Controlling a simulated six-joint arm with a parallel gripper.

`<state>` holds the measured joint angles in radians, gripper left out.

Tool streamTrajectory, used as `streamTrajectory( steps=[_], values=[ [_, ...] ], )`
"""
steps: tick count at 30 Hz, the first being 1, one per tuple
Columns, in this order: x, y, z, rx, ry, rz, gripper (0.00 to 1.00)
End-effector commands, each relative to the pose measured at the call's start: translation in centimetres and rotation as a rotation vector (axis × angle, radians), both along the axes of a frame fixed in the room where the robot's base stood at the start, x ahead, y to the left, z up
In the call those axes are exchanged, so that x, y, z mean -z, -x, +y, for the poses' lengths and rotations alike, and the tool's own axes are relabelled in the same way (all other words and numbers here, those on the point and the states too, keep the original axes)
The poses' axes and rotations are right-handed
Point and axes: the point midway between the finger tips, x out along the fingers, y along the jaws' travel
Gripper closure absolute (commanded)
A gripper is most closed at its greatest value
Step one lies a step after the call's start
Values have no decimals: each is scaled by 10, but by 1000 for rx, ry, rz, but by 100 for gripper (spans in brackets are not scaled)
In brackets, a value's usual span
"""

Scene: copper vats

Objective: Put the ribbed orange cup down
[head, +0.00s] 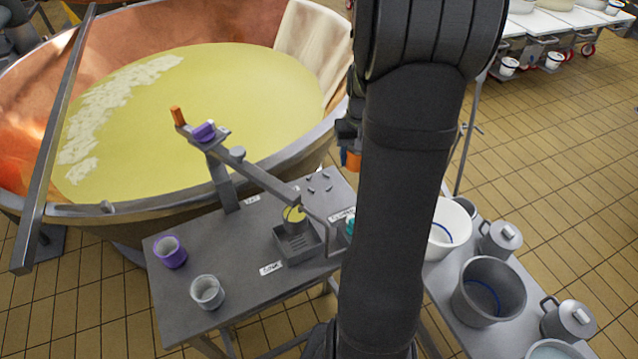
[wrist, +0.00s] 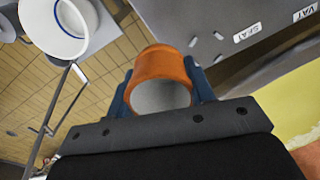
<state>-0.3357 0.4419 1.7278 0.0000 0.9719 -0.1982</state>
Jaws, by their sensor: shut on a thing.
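The orange cup (wrist: 160,65) is between the two blue fingers of my gripper (wrist: 162,88) in the wrist view, with its round grey opening facing the camera. My gripper is shut on it. In the head view only a small part of the orange cup (head: 353,160) shows beside my dark arm, below the gripper (head: 350,138). It is held up in the air, near the far right of the grey table (head: 220,240). The wrist view also shows the grey table top (wrist: 190,20), just beyond the cup. My arm hides the table's right end in the head view.
A purple cup (head: 170,253) and a grey cup (head: 207,292) stand at the table's left. A metal stand with a long arm (head: 255,172) reaches over a drip tray (head: 298,246) holding a yellow-topped vessel. The copper vat (head: 130,35) is behind; buckets (head: 487,291) are at right.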

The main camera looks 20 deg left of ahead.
Motion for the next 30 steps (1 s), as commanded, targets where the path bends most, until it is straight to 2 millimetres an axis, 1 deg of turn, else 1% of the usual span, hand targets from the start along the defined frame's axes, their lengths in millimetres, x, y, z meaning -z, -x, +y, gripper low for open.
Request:
streamTrajectory(
  steps=[1, 3, 5, 8, 15, 19, 21, 24, 26, 30],
  values=[
    [3, 0, -7, 24, 0, 0, 74],
    [6, 0, -12, 44, 1, 1, 74],
    [9, 0, -10, 51, 1, 1, 74],
    [19, 0, 5, 52, 1, 2, 74],
    [53, -2, 61, 49, 2, 3, 74],
    [67, -3, 85, 51, 1, 1, 74],
    [72, -3, 94, 51, 1, 2, 74],
    [76, -4, 101, 53, 0, -1, 74],
    [78, -4, 102, 54, 0, 0, 74],
    [93, -4, 102, 54, 2, 3, 74]
  ],
)
